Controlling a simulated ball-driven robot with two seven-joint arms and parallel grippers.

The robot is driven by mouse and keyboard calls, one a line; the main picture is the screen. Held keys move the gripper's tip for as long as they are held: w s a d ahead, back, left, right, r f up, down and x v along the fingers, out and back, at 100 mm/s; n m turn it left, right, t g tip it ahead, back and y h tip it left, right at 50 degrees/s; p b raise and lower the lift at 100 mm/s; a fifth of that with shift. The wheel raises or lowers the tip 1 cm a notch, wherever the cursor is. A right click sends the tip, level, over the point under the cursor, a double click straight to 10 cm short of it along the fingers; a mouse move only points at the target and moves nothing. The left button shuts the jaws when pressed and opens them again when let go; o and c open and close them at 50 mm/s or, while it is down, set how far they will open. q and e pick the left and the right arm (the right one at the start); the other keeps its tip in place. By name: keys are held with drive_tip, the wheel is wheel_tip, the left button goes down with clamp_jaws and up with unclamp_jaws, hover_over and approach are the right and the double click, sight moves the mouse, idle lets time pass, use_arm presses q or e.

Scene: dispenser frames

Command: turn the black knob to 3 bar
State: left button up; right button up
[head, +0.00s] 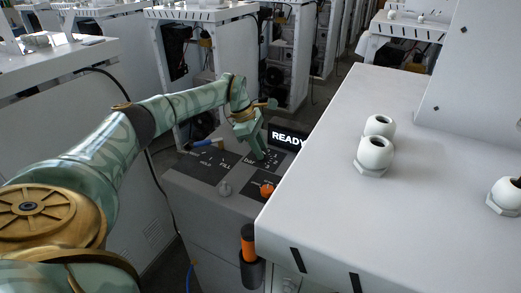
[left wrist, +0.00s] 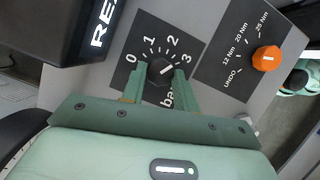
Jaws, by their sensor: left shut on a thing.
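The black knob (left wrist: 160,71) sits on a dark dial panel marked 0, 1, 2, 3 and "bar" in the left wrist view. My left gripper (left wrist: 159,88) is shut on it, one finger on each side. A short pale pointer line on the knob points up and right, towards the 3 side of the scale; its exact setting is too small to tell. In the head view my left gripper (head: 258,153) reaches down onto the bar dial, and its fingers hide the knob. My right gripper is not in view.
An orange knob (head: 267,190) with an Nm scale is beside the bar dial; it also shows in the left wrist view (left wrist: 267,59). A grey knob (head: 224,189) is nearby. A READY display (head: 288,138) stands behind. A white housing (head: 330,150) rises at right.

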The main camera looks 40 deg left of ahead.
use_arm(q)
drive_tip(key=shift+w+a+m+g+b, duration=0.15)
drive_tip(key=shift+m+g+b, duration=0.4)
drive_tip(key=shift+m, duration=0.65)
drive_tip(key=shift+r, duration=0.1)
drive_tip(key=o, duration=1)
drive_tip(key=p+v, duration=0.4)
drive_tip(key=v, duration=1.2)
drive_tip(key=shift+a, duration=0.2)
